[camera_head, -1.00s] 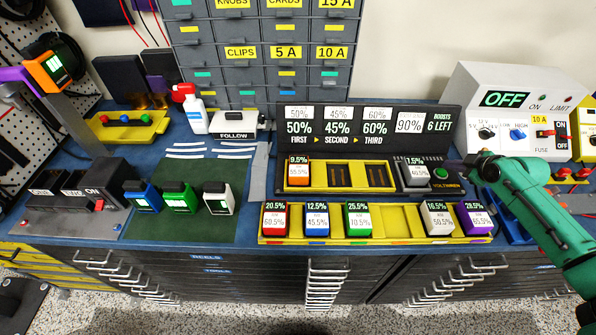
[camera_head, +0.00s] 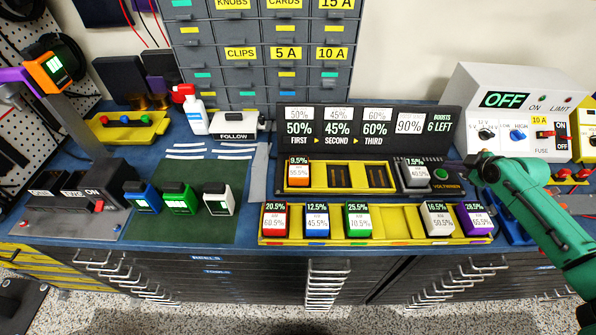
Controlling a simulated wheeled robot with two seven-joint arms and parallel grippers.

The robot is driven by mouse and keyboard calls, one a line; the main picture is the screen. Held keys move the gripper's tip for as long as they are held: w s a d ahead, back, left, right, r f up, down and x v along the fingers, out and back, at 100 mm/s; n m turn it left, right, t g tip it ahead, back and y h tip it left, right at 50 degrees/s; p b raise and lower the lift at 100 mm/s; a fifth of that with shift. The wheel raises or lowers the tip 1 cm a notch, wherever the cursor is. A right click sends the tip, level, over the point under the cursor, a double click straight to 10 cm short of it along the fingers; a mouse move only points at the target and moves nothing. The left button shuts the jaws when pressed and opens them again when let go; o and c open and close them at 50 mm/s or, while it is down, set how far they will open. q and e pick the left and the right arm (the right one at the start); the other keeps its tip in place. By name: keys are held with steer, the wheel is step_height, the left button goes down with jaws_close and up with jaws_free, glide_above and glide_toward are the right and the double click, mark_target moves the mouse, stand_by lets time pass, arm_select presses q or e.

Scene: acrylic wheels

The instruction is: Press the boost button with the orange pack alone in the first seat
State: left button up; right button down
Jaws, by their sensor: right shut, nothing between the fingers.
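The orange pack (camera_head: 299,174) sits upright in the first seat of the yellow-framed dock (camera_head: 334,188). The two seats to its right are empty dark slots. A grey-white pack (camera_head: 416,175) stands in a separate dark seat at the dock's right. The round green boost button (camera_head: 441,174) is just right of that pack. The board (camera_head: 368,129) above reads "6 LEFT". My right gripper (camera_head: 468,163) is shut and empty, close to the right of the button; I cannot tell contact. My left gripper is not in view.
A yellow tray (camera_head: 394,239) in front holds red (camera_head: 273,221), blue (camera_head: 317,221), green (camera_head: 358,221), white (camera_head: 437,219) and purple (camera_head: 475,219) packs, with a gap between green and white. A power supply (camera_head: 515,105) stands behind my right arm.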

mark_target(445, 175)
stand_by(0.5)
steer(key=shift+f, duration=0.45)
steer(key=shift+f+b, duration=0.4)
steer(key=shift+b, duration=0.15)
steer(key=shift+r, duration=0.15)
steer(key=shift+r+p, duration=0.7)
steer(key=shift+p, duration=0.05)
step_height(445, 175, up, 6)
steer(key=p, duration=0.5)
stand_by(4.0)
